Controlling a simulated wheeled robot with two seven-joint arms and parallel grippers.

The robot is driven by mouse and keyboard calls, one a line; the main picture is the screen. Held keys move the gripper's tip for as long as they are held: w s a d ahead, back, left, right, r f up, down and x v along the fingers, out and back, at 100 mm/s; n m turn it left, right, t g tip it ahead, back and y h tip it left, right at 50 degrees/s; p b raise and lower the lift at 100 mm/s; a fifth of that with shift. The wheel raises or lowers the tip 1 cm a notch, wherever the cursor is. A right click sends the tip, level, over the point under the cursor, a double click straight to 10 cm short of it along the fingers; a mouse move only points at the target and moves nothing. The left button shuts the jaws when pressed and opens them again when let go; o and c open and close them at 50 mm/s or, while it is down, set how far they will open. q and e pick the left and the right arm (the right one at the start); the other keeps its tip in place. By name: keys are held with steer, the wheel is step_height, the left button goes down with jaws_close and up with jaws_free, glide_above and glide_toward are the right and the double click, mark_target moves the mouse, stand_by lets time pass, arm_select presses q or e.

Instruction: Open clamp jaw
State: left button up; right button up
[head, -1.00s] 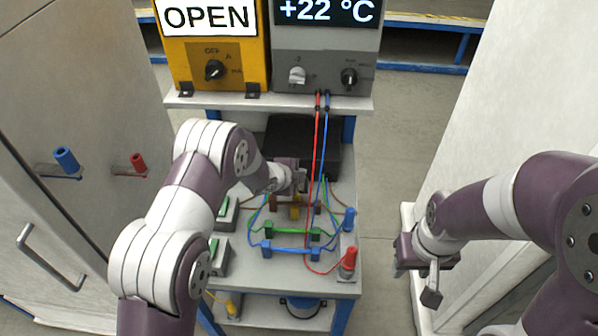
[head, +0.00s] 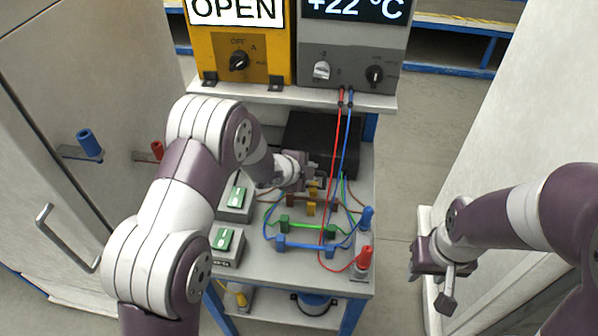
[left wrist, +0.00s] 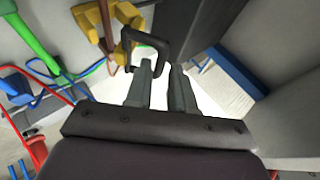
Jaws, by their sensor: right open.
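Brown (head: 311,200), green (head: 305,226) and blue (head: 305,246) bars with clamp-like end blocks lie on the grey bench top. Yellow blocks (head: 311,209) stand by the brown bar. My left gripper (head: 311,176) is low over the back of the bench, just behind these blocks; its fingertips are hard to make out there. In the left wrist view, its two fingers (left wrist: 162,70) point at a dark open loop (left wrist: 130,37), which partly overlaps them. I cannot tell whether they grip it. Yellow blocks (left wrist: 92,22) are beside the loop. My right gripper (head: 446,275) is open and empty, off the bench's right side.
A black box (head: 315,135) stands behind the bars. Red (head: 334,180) and blue (head: 347,150) cables hang from the shelf. Green-switch boxes (head: 226,240) are at left, and red (head: 364,258) and blue (head: 366,218) posts at right. Pale cabinets flank the bench.

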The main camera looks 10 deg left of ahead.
arm_select(q)
steer(key=v, duration=0.7)
steer(key=shift+c, duration=0.3)
